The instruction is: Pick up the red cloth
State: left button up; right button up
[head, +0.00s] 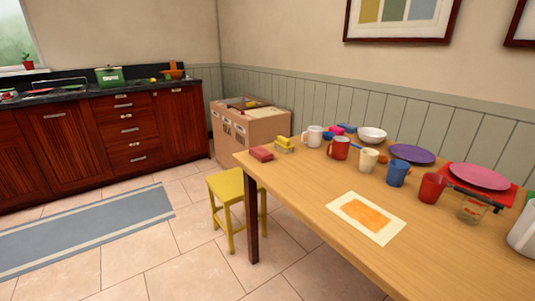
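A small red block-like item (261,154), which looks like a folded red cloth, lies at the far left corner of the wooden table (300,185). It lies flat, with its top and front sides in view and nothing on it. Neither of my grippers shows in the head view.
Yellow items (284,144) lie just right of the red item. A white mug (314,136), a red mug (339,149) and several more cups stand along the table. A cream-and-orange mat (366,216) lies near the front. A yellow stool (229,187) stands beside the table's left end.

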aim_at(262, 155)
jog(key=i+j+z, duration=0.4)
jog(key=j+z, duration=0.2)
jog(key=i+j+z, duration=0.15)
jog(key=j+z, duration=0.2)
jog(key=i+j+z, duration=0.1)
jog(key=j+z, duration=0.2)
jog(key=j, duration=0.05)
